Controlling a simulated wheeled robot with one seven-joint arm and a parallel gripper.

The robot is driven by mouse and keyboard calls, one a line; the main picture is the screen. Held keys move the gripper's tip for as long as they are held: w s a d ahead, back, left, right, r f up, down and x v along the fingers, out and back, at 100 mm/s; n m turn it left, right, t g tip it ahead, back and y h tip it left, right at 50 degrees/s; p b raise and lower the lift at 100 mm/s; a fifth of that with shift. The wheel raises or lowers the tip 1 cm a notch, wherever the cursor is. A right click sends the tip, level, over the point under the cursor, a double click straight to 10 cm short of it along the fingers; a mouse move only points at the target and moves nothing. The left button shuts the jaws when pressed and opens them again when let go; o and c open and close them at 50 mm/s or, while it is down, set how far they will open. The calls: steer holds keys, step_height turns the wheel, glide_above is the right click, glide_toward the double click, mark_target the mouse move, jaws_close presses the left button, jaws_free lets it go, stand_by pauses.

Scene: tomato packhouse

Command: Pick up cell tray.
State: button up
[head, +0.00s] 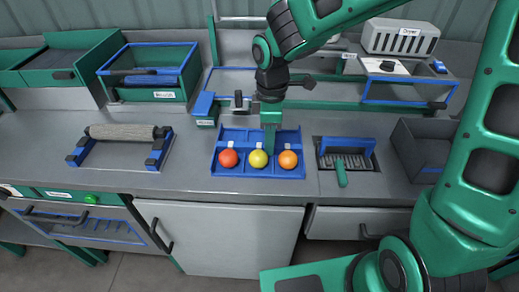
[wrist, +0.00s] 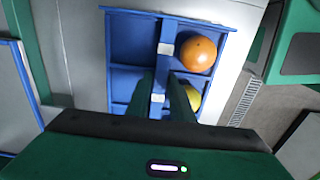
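The cell tray (head: 218,158) is blue and lies flat on the grey counter. Its front row holds a red tomato (head: 228,158), a yellow tomato (head: 258,158) and an orange tomato (head: 288,159). My gripper (head: 270,147) points down at the tray's middle, behind the yellow tomato. In the wrist view, the tray (wrist: 132,40) shows empty cells left of a middle divider, with the orange tomato (wrist: 199,54) and part of the yellow tomato (wrist: 192,97) to its right. My fingers (wrist: 162,80) stand narrowly apart, one each side of the divider. Contact cannot be made out.
A roller on a blue-ended stand (head: 121,132) lies left on the counter. A blue-and-green bin (head: 150,93) is behind it. A brush in a blue holder (head: 346,157) and a grey box (head: 425,146) are right of the tray. Bare counter separates the tray and roller.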

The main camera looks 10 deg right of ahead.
jaws_close()
